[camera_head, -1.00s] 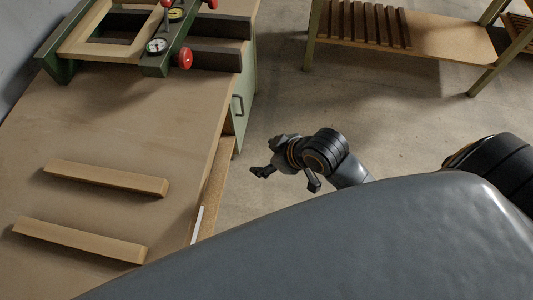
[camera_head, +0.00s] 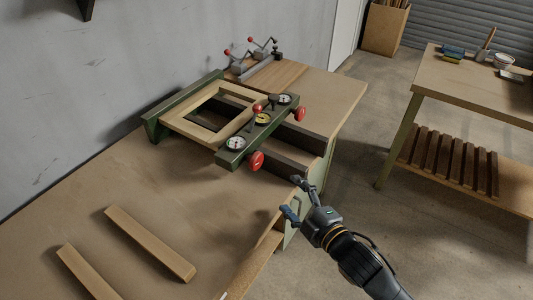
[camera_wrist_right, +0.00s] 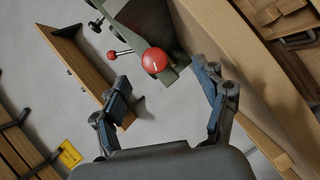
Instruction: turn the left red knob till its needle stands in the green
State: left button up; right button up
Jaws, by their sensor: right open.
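The left red knob (camera_head: 256,160) sits on the front side of the green press beam (camera_head: 228,158), beside a white round gauge (camera_head: 236,143). The gauge's needle is too small to read against its coloured zone. My right gripper (camera_head: 293,197) is open and empty, to the right of and below this knob in the head view, apart from it. In the right wrist view, a red knob (camera_wrist_right: 155,61) with a white mark shows between and beyond the open fingers of my right gripper (camera_wrist_right: 160,78). My left gripper is not in view.
A second red knob (camera_head: 300,113) and white gauge (camera_head: 284,99) are at the beam's far end, with a yellow gauge (camera_head: 263,118) between. A wooden frame (camera_head: 175,122) lies in the press. Wood strips (camera_head: 150,243) lie on the bench. A side table (camera_head: 465,85) stands right.

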aim_at(259, 163)
jog(key=w+a, duration=0.3)
jog(key=w, duration=0.1)
jog(key=w+a+n+y+p, duration=0.1)
jog(key=w+a, duration=0.1)
jog(key=w, duration=0.2)
jog(key=w+a+n+p, duration=0.1)
jog(key=w+a, duration=0.2)
jog(key=w, duration=0.1)
jog(key=shift+a+r+y, duration=0.3)
jog(key=shift+r, duration=0.05)
jog(key=c, duration=1.2)
